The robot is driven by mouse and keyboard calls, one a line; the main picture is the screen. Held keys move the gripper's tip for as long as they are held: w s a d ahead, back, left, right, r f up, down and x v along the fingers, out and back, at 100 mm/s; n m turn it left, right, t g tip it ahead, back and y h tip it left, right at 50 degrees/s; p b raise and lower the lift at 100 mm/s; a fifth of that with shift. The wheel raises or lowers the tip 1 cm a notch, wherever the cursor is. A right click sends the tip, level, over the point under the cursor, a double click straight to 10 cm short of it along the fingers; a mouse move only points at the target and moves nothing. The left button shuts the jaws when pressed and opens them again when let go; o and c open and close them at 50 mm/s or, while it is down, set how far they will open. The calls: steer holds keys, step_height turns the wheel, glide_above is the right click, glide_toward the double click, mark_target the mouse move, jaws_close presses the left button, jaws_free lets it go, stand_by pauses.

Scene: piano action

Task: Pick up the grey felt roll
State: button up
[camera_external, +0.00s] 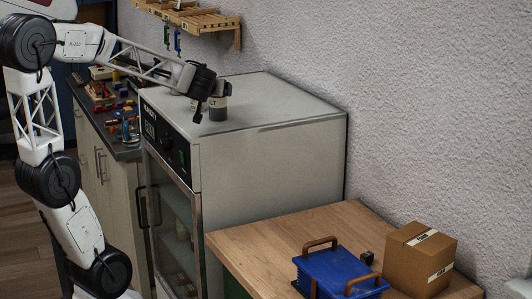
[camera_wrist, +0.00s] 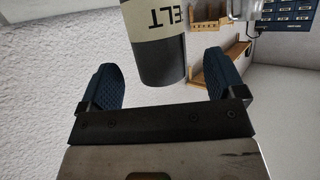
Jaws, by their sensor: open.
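The grey felt roll (camera_external: 218,113) stands upright on top of the grey cabinet with the glass door (camera_external: 275,100). My gripper (camera_wrist: 160,78) is open, with one blue ridged finger on each side of the roll's line. Clear gaps show between the fingers and the roll in that view, and I see no contact.
A pale round item (camera_external: 194,103) shows partly behind my gripper. A wooden wall rack (camera_external: 200,20) hangs above. A cluttered workbench (camera_external: 125,153) is left of the cabinet. A wooden table (camera_external: 260,245) in front holds a blue box (camera_external: 335,272) and a cardboard box (camera_external: 410,265). The cabinet top's right side is clear.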

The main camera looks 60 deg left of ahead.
steer(key=shift+x, duration=2.2)
steer(key=shift+f, duration=0.1)
steer(key=c, duration=1)
steer(key=shift+c, duration=0.2)
steer(key=shift+r, duration=1.6)
steer(key=shift+s+d+r, duration=0.2)
steer(key=s+d+r, duration=0.1)
steer(key=s+d, duration=0.7)
steer(key=s, duration=0.5)
steer(key=shift+r, duration=0.2)
steer(key=shift+d, duration=0.1)
